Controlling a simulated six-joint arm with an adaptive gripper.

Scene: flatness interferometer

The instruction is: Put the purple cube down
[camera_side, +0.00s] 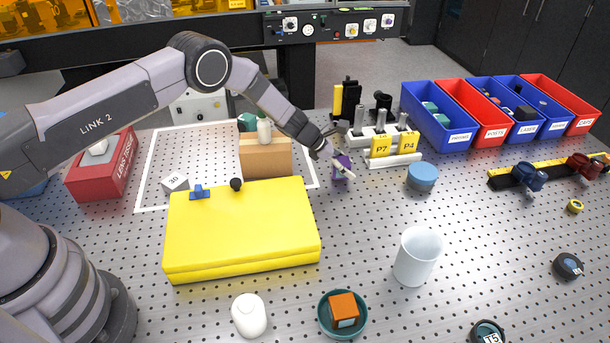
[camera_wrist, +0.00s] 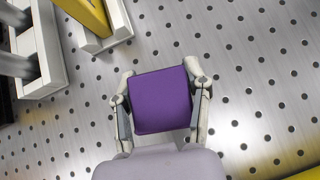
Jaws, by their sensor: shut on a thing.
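The purple cube (camera_wrist: 160,100) is held between the two fingers of my gripper (camera_wrist: 160,97), seen from above in the wrist view. In the side view the cube (camera_side: 341,161) shows as a small purple patch, partly hidden by my gripper (camera_side: 342,166). My gripper is shut on it, to the right of the white-outlined area and behind the yellow case's right end. Perforated metal tabletop shows around the cube in the wrist view. I cannot tell whether the cube touches the tabletop.
A white holder with yellow P7 and P4 blocks (camera_side: 394,145) stands close on the right. The yellow case (camera_side: 243,235) lies in front, a wooden block (camera_side: 266,158) to the left. A blue round container (camera_side: 422,177) and white cup (camera_side: 417,255) stand right. Bare tabletop (camera_side: 365,215) lies between.

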